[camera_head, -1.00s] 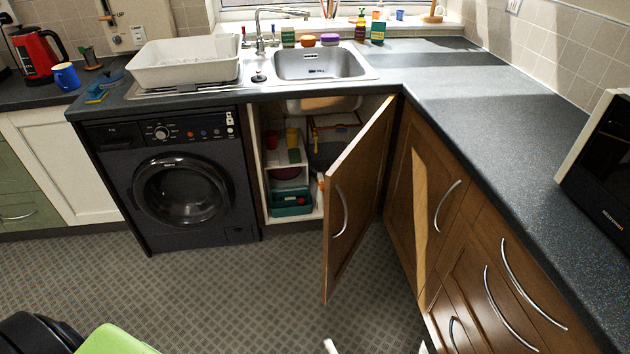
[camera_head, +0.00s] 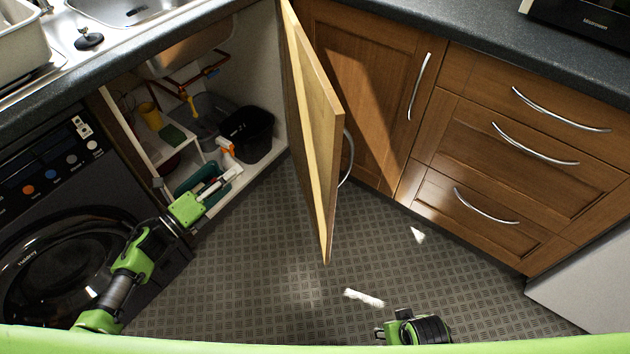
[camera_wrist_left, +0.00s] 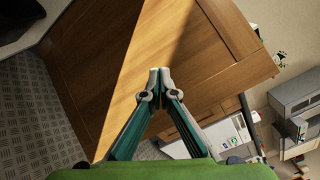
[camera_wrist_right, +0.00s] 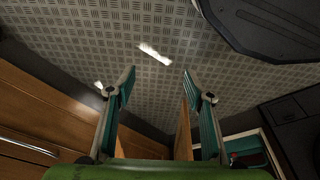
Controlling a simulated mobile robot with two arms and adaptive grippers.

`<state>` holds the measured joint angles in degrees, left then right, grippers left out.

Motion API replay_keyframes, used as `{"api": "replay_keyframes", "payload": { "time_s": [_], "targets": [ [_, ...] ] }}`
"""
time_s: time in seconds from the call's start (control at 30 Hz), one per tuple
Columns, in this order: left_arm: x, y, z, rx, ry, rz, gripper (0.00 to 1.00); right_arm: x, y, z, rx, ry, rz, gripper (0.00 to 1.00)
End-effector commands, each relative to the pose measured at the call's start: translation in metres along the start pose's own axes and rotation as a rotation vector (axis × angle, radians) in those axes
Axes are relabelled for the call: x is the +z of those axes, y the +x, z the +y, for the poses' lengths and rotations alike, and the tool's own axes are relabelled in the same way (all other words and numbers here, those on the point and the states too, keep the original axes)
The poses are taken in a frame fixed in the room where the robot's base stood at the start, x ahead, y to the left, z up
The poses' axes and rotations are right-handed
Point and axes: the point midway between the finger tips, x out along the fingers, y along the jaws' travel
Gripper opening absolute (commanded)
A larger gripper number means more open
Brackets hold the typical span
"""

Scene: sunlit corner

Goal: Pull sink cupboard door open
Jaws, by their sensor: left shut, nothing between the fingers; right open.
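The sink cupboard door (camera_head: 312,130) stands wide open and shows nearly edge-on in the head view. Its curved metal handle (camera_head: 347,160) is on the right-hand face. My left gripper (camera_head: 238,170) is shut and empty, left of the door at the cupboard opening, apart from the handle. In the left wrist view its fingertips (camera_wrist_left: 159,75) are together before a wooden panel (camera_wrist_left: 185,45), seemingly the door's inner face; contact is unclear. My right arm shows at the bottom of the head view; my right gripper (camera_wrist_right: 157,85) is open and empty in the right wrist view.
The open cupboard holds a black bin (camera_head: 248,135), a green tub (camera_head: 200,185) and pipes. A washing machine (camera_head: 70,230) stands at the left. Drawers (camera_head: 520,170) line the right. The floor (camera_head: 270,270) around the door is clear.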

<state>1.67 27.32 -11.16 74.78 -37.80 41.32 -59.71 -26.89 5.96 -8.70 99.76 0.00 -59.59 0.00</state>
Motion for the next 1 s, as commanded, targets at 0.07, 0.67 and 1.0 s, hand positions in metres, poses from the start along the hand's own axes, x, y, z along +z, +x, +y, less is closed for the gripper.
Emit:
{"api": "replay_keyframes", "payload": {
  "time_s": [0.07,0.67,1.0],
  "targets": [
    [-0.006,0.009,-0.036,-0.151,0.288,0.102,0.00,-0.012,-0.009,0.002,0.003,0.003,0.024,0.48],
    [-0.058,0.015,-0.129,-0.532,0.994,0.338,0.00,-0.029,-0.067,0.004,0.009,0.009,0.052,0.48],
    [-0.094,0.075,-0.148,-0.529,0.988,0.338,0.00,-0.026,-0.046,0.003,0.007,0.007,0.042,0.48]
  ]
}}
